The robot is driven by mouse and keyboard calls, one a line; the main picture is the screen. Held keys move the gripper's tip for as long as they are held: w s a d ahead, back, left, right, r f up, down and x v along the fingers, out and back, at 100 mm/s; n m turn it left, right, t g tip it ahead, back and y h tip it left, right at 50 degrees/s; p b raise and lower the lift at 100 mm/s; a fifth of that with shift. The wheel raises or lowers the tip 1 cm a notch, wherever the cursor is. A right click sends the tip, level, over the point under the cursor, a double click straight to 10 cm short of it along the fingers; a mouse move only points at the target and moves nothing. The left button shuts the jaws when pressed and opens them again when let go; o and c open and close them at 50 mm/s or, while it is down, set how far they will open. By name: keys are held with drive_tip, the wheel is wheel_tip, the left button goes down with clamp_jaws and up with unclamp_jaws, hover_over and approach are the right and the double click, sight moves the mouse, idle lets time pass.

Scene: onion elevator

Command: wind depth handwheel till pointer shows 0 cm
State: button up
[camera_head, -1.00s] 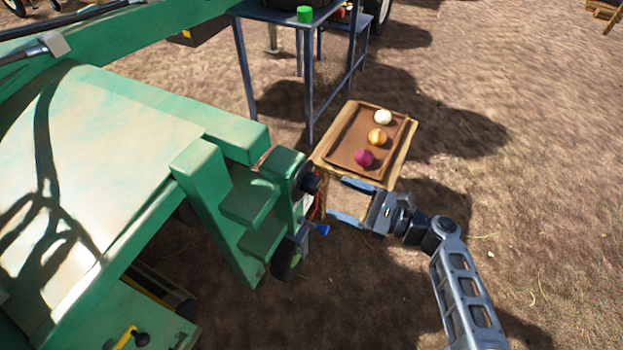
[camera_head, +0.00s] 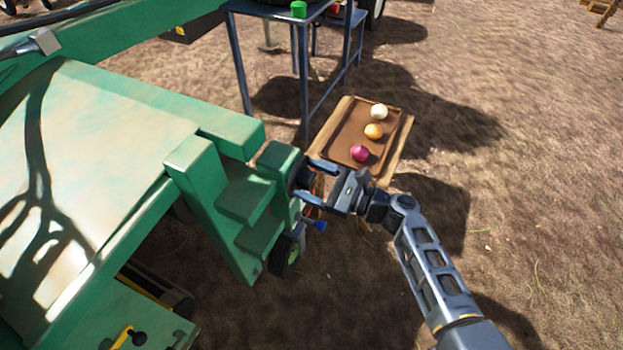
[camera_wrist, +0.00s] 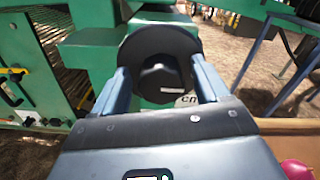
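The depth handwheel is a dark round disc with a black hub (camera_wrist: 160,72), in the middle of the wrist view on the green machine's side. In the head view it is mostly hidden behind my gripper (camera_head: 312,183). My gripper is open, its blue-grey fingers (camera_wrist: 161,88) on either side of the hub. I cannot tell whether they touch it. A pale label with "cm" (camera_wrist: 188,100) shows partly below right of the wheel. The pointer and its reading cannot be made out.
The green machine (camera_head: 215,200) stands at left. A wooden crate with a brown tray (camera_head: 348,132) holding white, orange and purple onions stands just behind my gripper. A blue-grey table (camera_head: 305,75) with a green cup (camera_head: 299,9) is farther back. Open soil lies right.

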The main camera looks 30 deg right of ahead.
drive_tip(key=c, duration=0.9)
drive_tip(key=shift+c, duration=0.2)
drive_tip(key=shift+f+b, duration=0.1)
drive_tip(key=shift+b, duration=0.2)
drive_tip(key=n+b, duration=0.3)
drive_tip(key=n, duration=0.1)
drive_tip(key=shift+f, duration=0.15)
drive_tip(key=n+b, duration=0.5)
drive_tip(key=shift+s+a+f, duration=0.1)
drive_tip(key=shift+f, duration=0.05)
drive_tip(key=n+b, duration=0.5)
drive_tip(key=shift+f+n, duration=0.1)
drive_tip(key=shift+n, duration=0.3)
drive_tip(key=shift+n+b, duration=1.4)
drive_tip(key=shift+b, duration=0.1)
drive_tip(key=shift+r, duration=0.2)
